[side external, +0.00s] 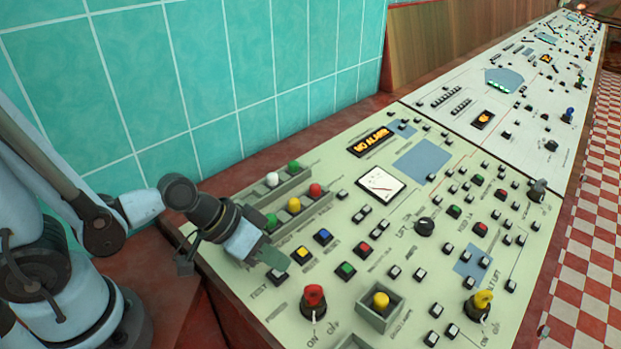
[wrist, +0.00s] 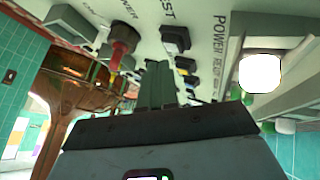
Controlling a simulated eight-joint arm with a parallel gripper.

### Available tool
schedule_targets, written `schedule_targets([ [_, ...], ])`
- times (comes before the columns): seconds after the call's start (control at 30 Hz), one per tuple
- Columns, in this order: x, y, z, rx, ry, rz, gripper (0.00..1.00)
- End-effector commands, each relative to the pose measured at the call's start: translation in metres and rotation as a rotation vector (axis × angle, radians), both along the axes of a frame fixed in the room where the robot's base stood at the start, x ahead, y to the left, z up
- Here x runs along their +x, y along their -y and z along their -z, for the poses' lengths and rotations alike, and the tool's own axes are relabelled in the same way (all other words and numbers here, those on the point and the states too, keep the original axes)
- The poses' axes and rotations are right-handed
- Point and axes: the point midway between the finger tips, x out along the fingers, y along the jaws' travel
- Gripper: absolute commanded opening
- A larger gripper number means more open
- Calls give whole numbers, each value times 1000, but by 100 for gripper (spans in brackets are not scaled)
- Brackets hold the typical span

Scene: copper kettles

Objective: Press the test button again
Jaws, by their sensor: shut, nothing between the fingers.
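The test button (side external: 278,277) is a small dark square button on the cream panel, beside the printed word TEST. In the wrist view it is the black button (wrist: 176,38) next to that word. My gripper (side external: 275,259) is shut and empty, pointing down at the panel's near left corner. In the side view its tips are just above and behind the button. In the wrist view the shut fingers (wrist: 157,75) end just short of the button. I cannot tell whether they touch it.
Blue (side external: 323,236) and yellow (side external: 302,254) buttons are to the right. Round lamps, including a white one (side external: 272,180), sit in raised holders behind. A display (side external: 372,141) reads NO ALARM.

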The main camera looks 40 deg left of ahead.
Motion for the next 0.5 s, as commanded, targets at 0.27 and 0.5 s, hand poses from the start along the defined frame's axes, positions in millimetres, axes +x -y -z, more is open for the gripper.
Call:
schedule_targets([
  [0.27,0,1,-5,0,0,0,0],
  [0.5,0,4,-21,0,0,1,0],
])
